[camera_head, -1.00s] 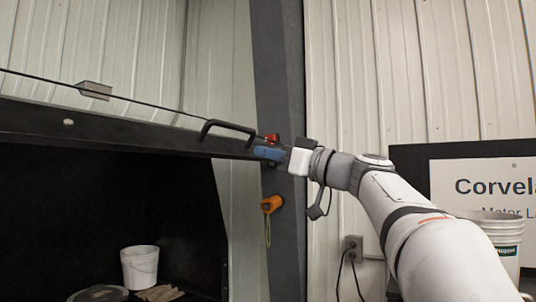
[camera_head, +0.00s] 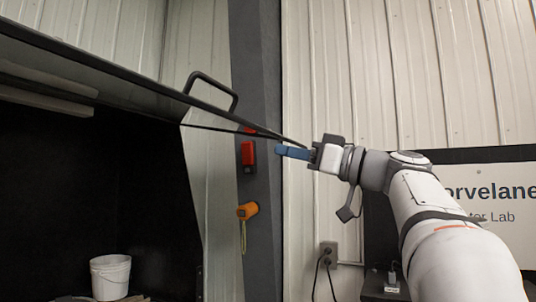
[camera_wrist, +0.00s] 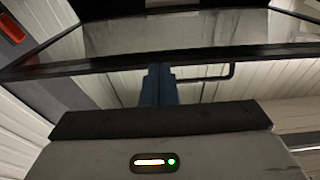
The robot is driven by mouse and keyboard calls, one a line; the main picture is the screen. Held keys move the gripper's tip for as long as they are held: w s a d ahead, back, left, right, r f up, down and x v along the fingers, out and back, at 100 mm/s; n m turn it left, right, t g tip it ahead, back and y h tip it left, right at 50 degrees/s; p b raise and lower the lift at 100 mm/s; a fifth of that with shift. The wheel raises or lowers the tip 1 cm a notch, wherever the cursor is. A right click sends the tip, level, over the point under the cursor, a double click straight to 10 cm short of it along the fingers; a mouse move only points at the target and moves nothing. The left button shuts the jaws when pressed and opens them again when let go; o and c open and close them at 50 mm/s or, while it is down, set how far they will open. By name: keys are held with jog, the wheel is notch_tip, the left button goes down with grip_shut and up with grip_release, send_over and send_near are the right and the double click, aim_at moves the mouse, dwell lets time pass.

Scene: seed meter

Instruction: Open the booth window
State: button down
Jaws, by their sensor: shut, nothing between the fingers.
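The booth window (camera_head: 100,65) is a dark-framed glass panel over the dark booth opening, tilted outward so that its underside shows. Its black bar handle (camera_head: 212,90) stands up from the frame near the right end. My gripper (camera_head: 283,150), with blue fingers, is shut and empty at the right end of the window's edge. In the wrist view my fingers (camera_wrist: 159,85) reach up to the window's dark edge bar (camera_wrist: 100,65), with the handle (camera_wrist: 228,72) just right of them. I cannot tell whether they touch the bar.
A grey post (camera_head: 262,240) beside the booth carries a red device (camera_head: 248,155) and an orange device (camera_head: 247,211) with a hanging strap. A white bucket (camera_head: 110,277) stands inside the booth. A sign (camera_head: 500,195) and wall outlet (camera_head: 328,254) are at right.

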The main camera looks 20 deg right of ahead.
jog(key=shift+s+d+f, duration=0.2)
jog(key=shift+s+d, duration=0.2)
